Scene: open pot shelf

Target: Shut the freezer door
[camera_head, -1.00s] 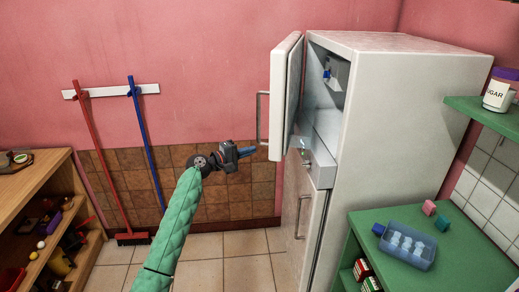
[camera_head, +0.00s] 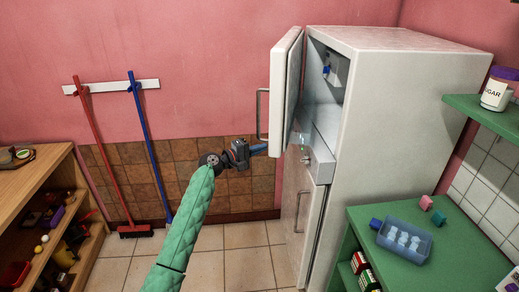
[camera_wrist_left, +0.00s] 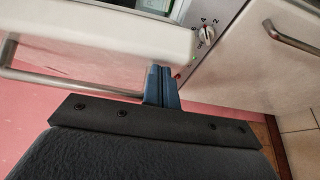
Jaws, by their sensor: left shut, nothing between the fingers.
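The freezer door (camera_head: 283,92) is the upper door of the white fridge (camera_head: 400,110) and stands open, swung out toward the left. Its grey bar handle (camera_head: 259,115) is on its left side, and the handle also shows in the left wrist view (camera_wrist_left: 60,84). My left gripper (camera_head: 262,148) is shut and empty, close by the door's lower edge. In the left wrist view its blue fingers (camera_wrist_left: 162,86) are together, next to the door's bottom edge (camera_wrist_left: 110,40); I cannot tell whether they touch it. My right gripper is out of view.
The lower fridge door (camera_head: 300,205) is shut, with a dial (camera_wrist_left: 207,33) on the panel above it. A wooden shelf (camera_head: 35,185) and brooms are at left. Floor between is clear.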

